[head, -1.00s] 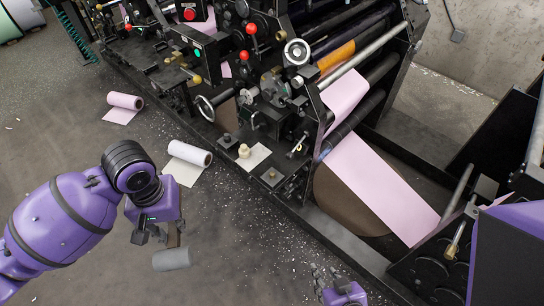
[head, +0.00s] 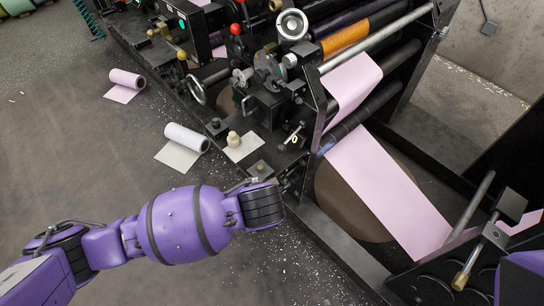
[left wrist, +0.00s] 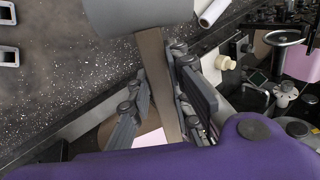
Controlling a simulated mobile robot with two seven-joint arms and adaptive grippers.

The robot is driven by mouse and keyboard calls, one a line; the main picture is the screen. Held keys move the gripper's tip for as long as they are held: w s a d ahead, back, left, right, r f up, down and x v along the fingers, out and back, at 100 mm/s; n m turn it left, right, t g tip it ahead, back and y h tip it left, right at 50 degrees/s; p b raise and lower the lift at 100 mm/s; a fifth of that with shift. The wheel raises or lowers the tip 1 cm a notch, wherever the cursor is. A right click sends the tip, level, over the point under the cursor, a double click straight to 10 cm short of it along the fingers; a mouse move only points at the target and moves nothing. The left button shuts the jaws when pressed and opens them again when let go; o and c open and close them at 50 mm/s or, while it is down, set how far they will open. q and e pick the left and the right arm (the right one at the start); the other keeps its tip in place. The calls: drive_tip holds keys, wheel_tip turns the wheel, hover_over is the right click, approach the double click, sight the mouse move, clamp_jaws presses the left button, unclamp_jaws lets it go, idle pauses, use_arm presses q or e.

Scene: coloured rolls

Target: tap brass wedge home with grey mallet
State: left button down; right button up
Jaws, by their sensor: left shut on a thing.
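My left gripper (left wrist: 160,72) is shut on the brown handle (left wrist: 158,82) of the grey mallet in the left wrist view. The mallet's grey cylindrical head (left wrist: 135,14) is at the top edge, partly cut off. In the head view my left arm (head: 190,222) reaches to the machine's near edge; its gripper and the mallet are hidden there. A small brass-coloured piece on a dark block (head: 261,168) lies just beyond the wrist and may be the brass wedge; its shape is too small to tell. My right gripper is out of view.
A cream stepped knob (head: 234,138) stands on a pale card nearby. A white roll (head: 187,137) and a pink roll (head: 127,79) lie on the floor, partly unrolled.

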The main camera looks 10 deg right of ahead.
use_arm(q)
drive_tip(key=w+d+f+m+t+h+b, duration=0.1)
drive_tip(key=m, duration=0.1)
drive_tip(key=w+d+m+t+h+b, duration=0.1)
drive_tip(key=m, duration=0.1)
drive_tip(key=w+d+f+m+t+h+b, duration=0.1)
drive_tip(key=m+t, duration=0.1)
drive_tip(key=shift+d+f+h, duration=0.25)
drive_tip(key=shift+f+h, duration=0.05)
drive_tip(key=shift+f, duration=0.05)
drive_tip(key=w+m+h, duration=0.1)
drive_tip(key=w+d+m+h+b, duration=0.1)
drive_tip(key=m+h, duration=0.1)
drive_tip(key=d+m+t+h+b, duration=0.1)
drive_tip(key=shift+w+d+r+m+h, duration=0.15)
drive_tip(key=shift+w+m+h, duration=0.15)
drive_tip(key=shift+w+m, duration=0.1)
drive_tip(key=w+d+r+m+h+b, duration=0.4)
drive_tip(key=w+r+m+h+b, duration=0.1)
drive_tip(key=h, duration=0.4)
drive_tip(key=shift+w+m+g+h+b, duration=0.3)
drive_tip(key=shift+w+m+b, duration=0.2)
drive_tip(key=shift+b, duration=0.55)
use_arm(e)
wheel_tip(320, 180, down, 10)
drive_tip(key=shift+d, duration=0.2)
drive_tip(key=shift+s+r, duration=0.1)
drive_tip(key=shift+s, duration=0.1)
